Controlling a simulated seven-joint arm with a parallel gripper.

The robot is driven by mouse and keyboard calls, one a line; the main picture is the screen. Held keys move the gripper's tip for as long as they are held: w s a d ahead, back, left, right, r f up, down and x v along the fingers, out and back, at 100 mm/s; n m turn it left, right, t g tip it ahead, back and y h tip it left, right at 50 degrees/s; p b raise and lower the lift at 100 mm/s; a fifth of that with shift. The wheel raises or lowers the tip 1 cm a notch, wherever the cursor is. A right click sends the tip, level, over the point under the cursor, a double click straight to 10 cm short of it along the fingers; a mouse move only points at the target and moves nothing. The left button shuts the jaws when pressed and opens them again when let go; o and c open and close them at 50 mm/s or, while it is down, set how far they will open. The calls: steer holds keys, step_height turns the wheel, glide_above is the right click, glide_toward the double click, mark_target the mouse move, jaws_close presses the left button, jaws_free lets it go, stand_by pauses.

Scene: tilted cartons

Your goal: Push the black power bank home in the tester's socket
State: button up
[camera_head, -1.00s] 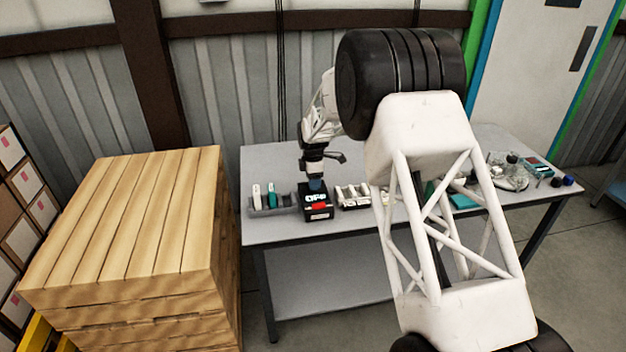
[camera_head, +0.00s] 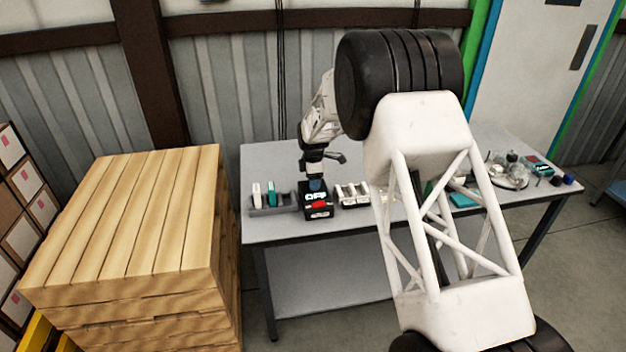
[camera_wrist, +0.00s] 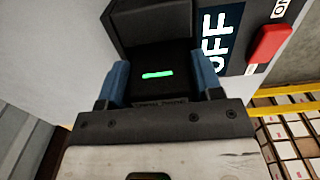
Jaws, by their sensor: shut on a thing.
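The tester is a black box (camera_head: 319,212) on the table, with a white-lettered "OFF" panel (camera_wrist: 217,42) and a red switch (camera_wrist: 270,43). My gripper (camera_head: 316,184) is over its top, pointing down. In the wrist view my gripper (camera_wrist: 161,82) has its blue fingers on both sides of the black power bank (camera_wrist: 158,86), shut on it. The power bank shows a lit green bar. It sits against the tester's black socket wall (camera_wrist: 150,22). How deep it sits in the socket is hidden.
A grey rack (camera_head: 268,209) with white and teal power banks stands left of the tester. Another rack with white ones (camera_head: 352,194) stands right. My arm hides the table's middle. A wooden stack (camera_head: 130,225) is left of the table (camera_head: 300,238). Small items lie at the table's right end.

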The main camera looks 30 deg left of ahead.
steer(key=shift+f, duration=0.1)
steer(key=o, duration=0.9)
steer(key=shift+o, duration=0.2)
steer(key=shift+c, duration=0.4)
steer(key=shift+c, duration=1.4)
steer(key=shift+r, duration=0.2)
steer(key=shift+r, duration=3.9)
